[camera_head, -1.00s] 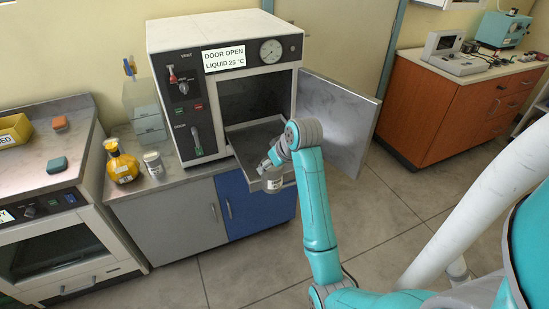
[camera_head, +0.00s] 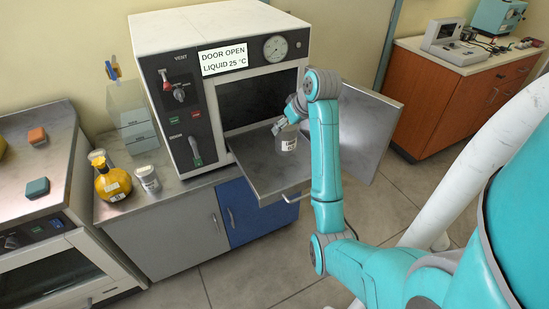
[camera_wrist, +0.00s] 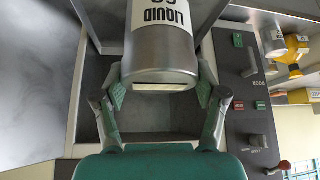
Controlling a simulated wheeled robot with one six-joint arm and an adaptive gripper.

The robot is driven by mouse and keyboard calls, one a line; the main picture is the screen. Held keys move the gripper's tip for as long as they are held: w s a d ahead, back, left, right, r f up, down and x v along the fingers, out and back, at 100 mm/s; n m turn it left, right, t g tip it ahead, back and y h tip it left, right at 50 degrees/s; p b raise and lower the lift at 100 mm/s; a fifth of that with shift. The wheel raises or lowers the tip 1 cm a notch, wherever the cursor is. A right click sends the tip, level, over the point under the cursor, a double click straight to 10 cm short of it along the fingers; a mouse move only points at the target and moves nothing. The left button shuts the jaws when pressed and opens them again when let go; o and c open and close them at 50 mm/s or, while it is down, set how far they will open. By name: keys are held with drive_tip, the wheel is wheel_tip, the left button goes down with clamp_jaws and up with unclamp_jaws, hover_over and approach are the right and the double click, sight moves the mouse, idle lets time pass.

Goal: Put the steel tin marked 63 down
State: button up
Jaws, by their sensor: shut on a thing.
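My gripper (camera_head: 283,128) is shut on a steel tin (camera_head: 287,141). The tin looks upright, over the pulled-out shelf (camera_head: 262,172) of the incubator (camera_head: 220,65); I cannot tell whether its base touches the shelf. In the wrist view the tin (camera_wrist: 162,65) sits between the two fingers (camera_wrist: 160,92). Its white label appears upside down, reading LIQUID with a number cut off by the frame edge. The incubator door (camera_head: 368,130) stands open to the right. The incubator's sign reads DOOR OPEN, LIQUID 25 °C.
A similar tin (camera_head: 148,180) and a yellow flask (camera_head: 112,183) stand on the counter (camera_head: 175,192) left of the incubator. Behind them is a clear container (camera_head: 132,118). The open door bounds the shelf's right side. The shelf's front is bare.

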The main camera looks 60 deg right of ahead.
sight(286, 148)
drive_tip(key=shift+w+d+f, duration=0.15)
drive_tip(key=shift+d+f, duration=0.05)
drive_tip(key=shift+f, duration=4.7)
drive_tip(key=o, duration=1.4)
drive_tip(key=shift+f, duration=0.15)
